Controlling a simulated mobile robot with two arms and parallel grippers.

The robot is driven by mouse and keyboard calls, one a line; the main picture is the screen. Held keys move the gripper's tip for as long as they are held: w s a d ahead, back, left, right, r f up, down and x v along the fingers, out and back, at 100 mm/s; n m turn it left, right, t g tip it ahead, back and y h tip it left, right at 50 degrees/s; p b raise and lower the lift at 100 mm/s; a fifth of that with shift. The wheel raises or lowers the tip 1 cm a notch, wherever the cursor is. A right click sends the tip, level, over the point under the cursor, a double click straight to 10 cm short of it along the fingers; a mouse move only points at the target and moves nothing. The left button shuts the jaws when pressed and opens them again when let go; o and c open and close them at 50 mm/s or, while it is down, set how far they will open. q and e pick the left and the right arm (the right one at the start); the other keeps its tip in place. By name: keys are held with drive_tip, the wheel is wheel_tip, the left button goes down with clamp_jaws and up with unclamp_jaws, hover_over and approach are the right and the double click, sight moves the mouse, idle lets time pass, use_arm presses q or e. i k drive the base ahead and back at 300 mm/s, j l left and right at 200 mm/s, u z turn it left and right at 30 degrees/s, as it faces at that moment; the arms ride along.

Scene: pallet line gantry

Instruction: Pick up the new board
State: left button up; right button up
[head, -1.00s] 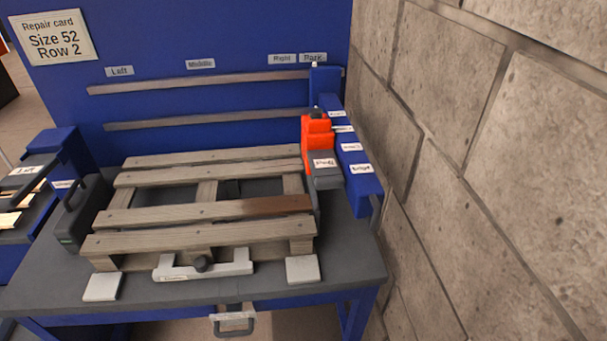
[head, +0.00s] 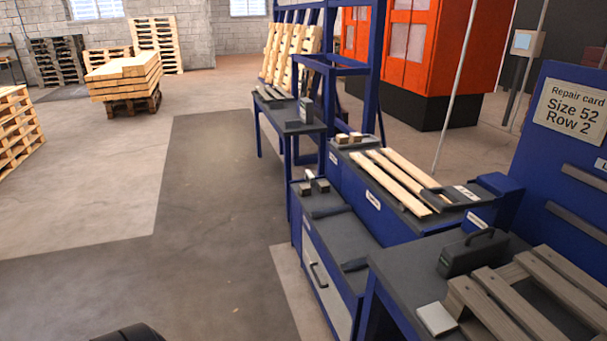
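Light new boards (head: 392,183) lie lengthwise on top of a blue cabinet (head: 362,205) right of centre, with a dark grey piece across their near ends. Labels on the cabinet are too small to read. The repair card (head: 570,112) on the blue panel at the right reads "Size 52, Row 2". The worn pallet (head: 512,315) is cut off at the lower right on the grey table, with a dark grey case (head: 472,253) beside it. Neither gripper can be made out; a dark rounded shape at the bottom left edge may be part of me.
A lower grey bench (head: 345,238) with a drawer stands in front of the cabinet. Behind are a narrow table (head: 290,117), leaning pale pallets (head: 288,55) and an orange machine (head: 408,45). Stacked pallets (head: 125,77) stand far left. The floor (head: 190,210) at left and centre is open.

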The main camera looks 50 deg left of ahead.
sight(419, 210)
drive_tip(key=u, duration=0.95)
drive_tip(key=i+j+z, duration=0.2)
drive_tip(key=z, duration=0.2)
drive_tip(key=i+j+z, duration=0.15)
drive_tip(key=z, duration=0.25)
drive_tip(key=i+j+z, duration=0.1)
drive_tip(key=j, duration=0.3)
drive_tip(key=i+j, duration=0.2)
drive_tip(key=j, duration=0.2)
drive_tip(key=i+j+z, duration=0.15)
drive_tip(key=j, duration=0.25)
drive_tip(key=i+j+z, duration=0.1)
drive_tip(key=j, duration=0.35)
drive_tip(key=i+j, duration=0.15)
drive_tip(key=j, duration=0.25)
drive_tip(key=i+j+z, duration=0.15)
drive_tip(key=j, duration=0.3)
drive_tip(key=k, duration=0.05)
